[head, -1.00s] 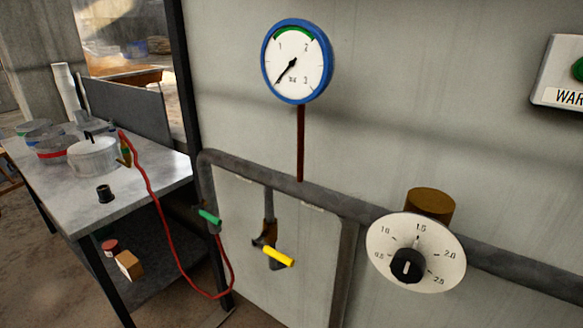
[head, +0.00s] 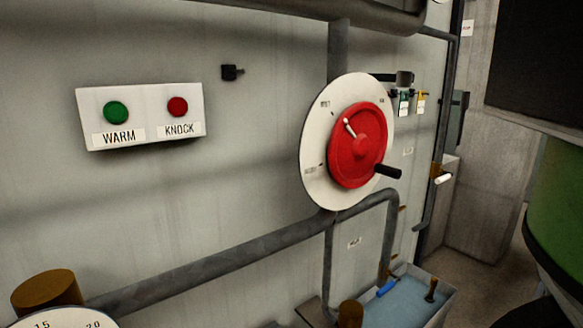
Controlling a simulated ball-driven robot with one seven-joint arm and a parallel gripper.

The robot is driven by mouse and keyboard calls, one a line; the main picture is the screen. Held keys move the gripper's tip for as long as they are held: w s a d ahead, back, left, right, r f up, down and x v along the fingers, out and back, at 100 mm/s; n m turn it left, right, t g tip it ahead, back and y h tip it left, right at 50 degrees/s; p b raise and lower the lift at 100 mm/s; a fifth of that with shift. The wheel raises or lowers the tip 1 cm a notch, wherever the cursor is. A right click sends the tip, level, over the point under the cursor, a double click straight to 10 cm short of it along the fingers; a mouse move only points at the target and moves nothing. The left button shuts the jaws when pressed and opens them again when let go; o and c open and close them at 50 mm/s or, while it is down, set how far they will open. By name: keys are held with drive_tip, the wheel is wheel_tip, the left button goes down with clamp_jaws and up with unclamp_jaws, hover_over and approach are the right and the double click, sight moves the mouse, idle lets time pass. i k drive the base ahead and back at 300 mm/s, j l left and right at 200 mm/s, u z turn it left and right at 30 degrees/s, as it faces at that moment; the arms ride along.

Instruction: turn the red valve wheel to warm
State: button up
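The red valve wheel (head: 345,158) sits on a round white dial plate (head: 313,185) on the grey wall, right of the middle of the head view. A black handle (head: 386,171) sticks out from its lower right side. A short white pointer mark (head: 349,127) lies at its upper left, toward the top of the plate. The small labels on the plate are too blurred to read. My gripper is not in view, and nothing touches the wheel.
A white panel (head: 140,142) at left has a green WARM button (head: 116,112) and a red KNOCK button (head: 177,107). A grey pipe (head: 220,262) runs below the wheel. A water basin (head: 452,302) stands at lower right, with a green drum (head: 562,205) beyond.

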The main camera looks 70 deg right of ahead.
sight(358, 145)
drive_tip(key=j+z, duration=0.1)
drive_tip(key=z, duration=0.3)
drive_tip(key=k+z, duration=0.1)
drive_tip(key=z, duration=0.35)
drive_tip(key=k+j+z, duration=0.1)
drive_tip(key=z, duration=0.75)
drive_tip(key=k, duration=0.05)
